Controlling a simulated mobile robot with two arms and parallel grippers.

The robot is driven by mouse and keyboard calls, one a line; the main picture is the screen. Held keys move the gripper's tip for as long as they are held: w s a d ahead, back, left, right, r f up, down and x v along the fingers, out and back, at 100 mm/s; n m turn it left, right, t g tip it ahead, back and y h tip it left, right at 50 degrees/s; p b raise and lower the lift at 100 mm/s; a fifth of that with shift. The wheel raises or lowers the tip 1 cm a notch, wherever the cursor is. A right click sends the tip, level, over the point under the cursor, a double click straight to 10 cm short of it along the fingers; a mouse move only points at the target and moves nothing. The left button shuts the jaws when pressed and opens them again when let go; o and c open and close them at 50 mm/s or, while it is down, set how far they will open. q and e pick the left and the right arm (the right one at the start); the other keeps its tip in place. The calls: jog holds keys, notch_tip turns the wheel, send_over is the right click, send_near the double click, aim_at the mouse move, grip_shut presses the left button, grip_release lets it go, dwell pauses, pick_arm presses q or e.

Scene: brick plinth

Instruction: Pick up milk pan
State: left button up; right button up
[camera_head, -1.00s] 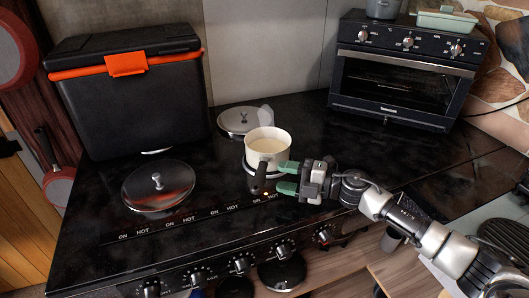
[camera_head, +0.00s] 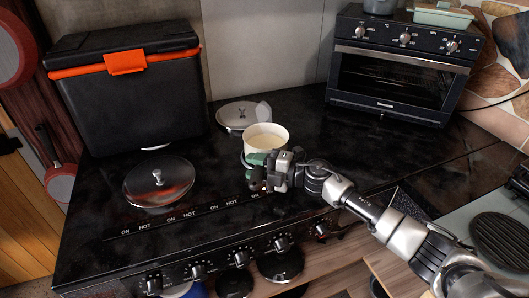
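The milk pan (camera_head: 266,134) is a small white pan with pale contents. It stands upright on the right part of the black stove top. My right gripper (camera_head: 256,172) is at the front of the pan, just below its rim, with its green fingertips at the dark handle. The gripper and fingers mostly hide the handle, so I cannot tell whether they are closed on it or still apart around it. My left gripper is not in view.
A black cooler box (camera_head: 140,95) stands at the back left, a toaster oven (camera_head: 398,75) at the back right. Knobs line the stove's front.

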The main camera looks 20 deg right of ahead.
grip_shut()
jog(key=shift+r, duration=0.1)
jog(key=shift+w+r, duration=0.1)
jog(key=shift+r, duration=0.1)
